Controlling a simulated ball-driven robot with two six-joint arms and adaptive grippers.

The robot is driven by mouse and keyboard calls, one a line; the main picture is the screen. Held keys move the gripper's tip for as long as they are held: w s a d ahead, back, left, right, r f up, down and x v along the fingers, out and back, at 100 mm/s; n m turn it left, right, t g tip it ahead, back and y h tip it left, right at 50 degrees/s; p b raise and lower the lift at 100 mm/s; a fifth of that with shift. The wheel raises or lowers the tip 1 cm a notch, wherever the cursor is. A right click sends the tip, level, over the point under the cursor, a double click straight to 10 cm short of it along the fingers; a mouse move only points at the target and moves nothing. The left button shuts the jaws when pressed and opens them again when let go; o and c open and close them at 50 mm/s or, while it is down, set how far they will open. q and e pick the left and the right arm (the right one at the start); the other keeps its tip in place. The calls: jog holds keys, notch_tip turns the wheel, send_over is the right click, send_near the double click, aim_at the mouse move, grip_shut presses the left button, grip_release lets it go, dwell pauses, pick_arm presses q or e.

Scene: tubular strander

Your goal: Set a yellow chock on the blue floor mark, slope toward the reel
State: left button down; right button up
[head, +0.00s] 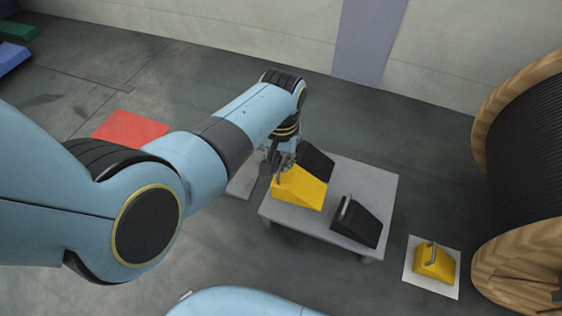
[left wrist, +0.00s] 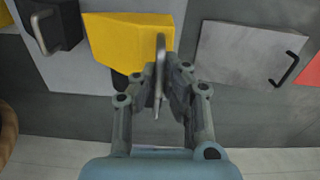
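A yellow chock (head: 301,187) is at the left side of a low grey table (head: 375,178). My left gripper (head: 284,160) is above its left end. In the left wrist view the fingers (left wrist: 163,80) close in on both sides of the metal handle of this yellow chock (left wrist: 128,38), with hardly any gap. I cannot tell whether the chock touches the table. A second yellow chock (head: 434,262) with a handle stands on a white floor mark (head: 447,290) close to the cable reel (head: 525,262). No blue floor mark shows clearly. My right gripper is out of view.
Two black chocks stand on the table, one behind (head: 316,160) and one in front (head: 358,221). A red floor mark (head: 129,129) lies to the left. A grey plate with a black handle (left wrist: 250,52) lies beside the table. Blue (head: 10,56) and green (head: 18,31) items are far left.

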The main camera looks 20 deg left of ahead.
pick_arm(q)
notch_tip(320, 180, up, 3)
jog(key=shift+f+p, duration=0.1)
jog(key=shift+p, duration=0.75)
jog(key=shift+r, duration=0.3)
jog(key=shift+r+p, duration=0.3)
jog(key=shift+p, duration=0.2)
notch_tip(320, 180, up, 5)
jog(key=p, duration=0.4)
jog(key=shift+r+p, duration=0.15)
jog(key=shift+p, duration=0.25)
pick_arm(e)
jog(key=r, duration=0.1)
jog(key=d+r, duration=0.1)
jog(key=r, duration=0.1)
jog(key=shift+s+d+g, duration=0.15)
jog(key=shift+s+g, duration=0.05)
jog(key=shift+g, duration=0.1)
pick_arm(q)
jog(key=shift+f, duration=0.2)
jog(key=shift+r, duration=0.1)
